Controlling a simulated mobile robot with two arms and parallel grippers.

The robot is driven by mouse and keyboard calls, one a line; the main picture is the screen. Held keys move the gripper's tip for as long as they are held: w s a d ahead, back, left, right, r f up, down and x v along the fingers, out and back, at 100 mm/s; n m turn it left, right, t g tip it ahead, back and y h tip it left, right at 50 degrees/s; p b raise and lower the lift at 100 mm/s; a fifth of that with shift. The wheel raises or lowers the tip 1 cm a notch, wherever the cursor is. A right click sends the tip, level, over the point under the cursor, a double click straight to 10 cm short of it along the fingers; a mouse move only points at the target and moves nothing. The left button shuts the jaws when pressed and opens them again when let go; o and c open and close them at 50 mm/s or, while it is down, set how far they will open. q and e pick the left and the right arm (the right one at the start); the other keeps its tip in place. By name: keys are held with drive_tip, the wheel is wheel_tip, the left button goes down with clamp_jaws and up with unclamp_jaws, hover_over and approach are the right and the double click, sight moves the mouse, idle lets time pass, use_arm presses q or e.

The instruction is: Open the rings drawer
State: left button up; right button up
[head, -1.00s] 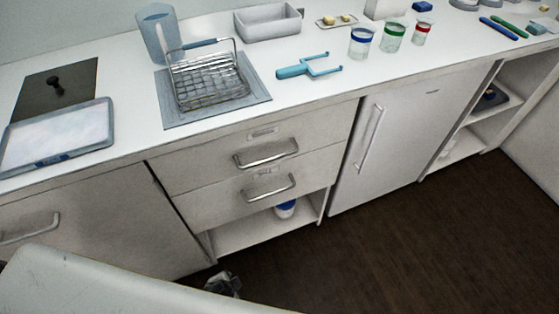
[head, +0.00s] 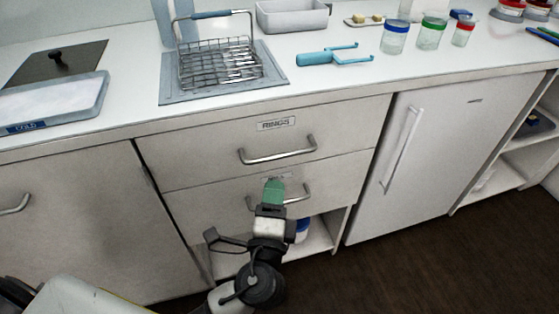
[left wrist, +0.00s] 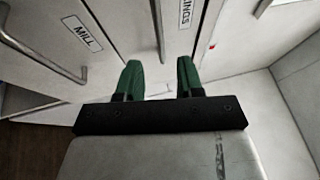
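The rings drawer (head: 210,158) is the upper of two white drawers under the counter and is shut flush. Its label (head: 276,124) reads RINGS, and its metal bar handle (head: 280,156) is below that. In the left wrist view the RINGS label (left wrist: 186,14) and the handle (left wrist: 160,28) show at the top. My left gripper (head: 273,187) has green fingers and stands in front of the drawers, overlapping the lower drawer's handle in the head view. In the left wrist view the gripper (left wrist: 158,78) is open and empty, with the rings handle beyond the gap, apart from the fingers. My right gripper is not in view.
The lower drawer (head: 200,208), labelled MILL (left wrist: 82,33), is shut. An open shelf is below it. A white fridge (head: 425,155) stands to the right, a cabinet (head: 75,225) to the left. A wire basket (head: 220,68) and a blue forked tool (head: 325,56) are on the counter.

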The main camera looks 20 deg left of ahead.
sight(279, 157)
use_arm(q)
drive_tip(key=x, duration=1)
drive_tip(key=shift+s, duration=0.1)
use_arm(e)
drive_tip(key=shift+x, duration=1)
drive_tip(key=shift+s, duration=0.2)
use_arm(q)
drive_tip(key=shift+f, duration=0.1)
clamp_jaws()
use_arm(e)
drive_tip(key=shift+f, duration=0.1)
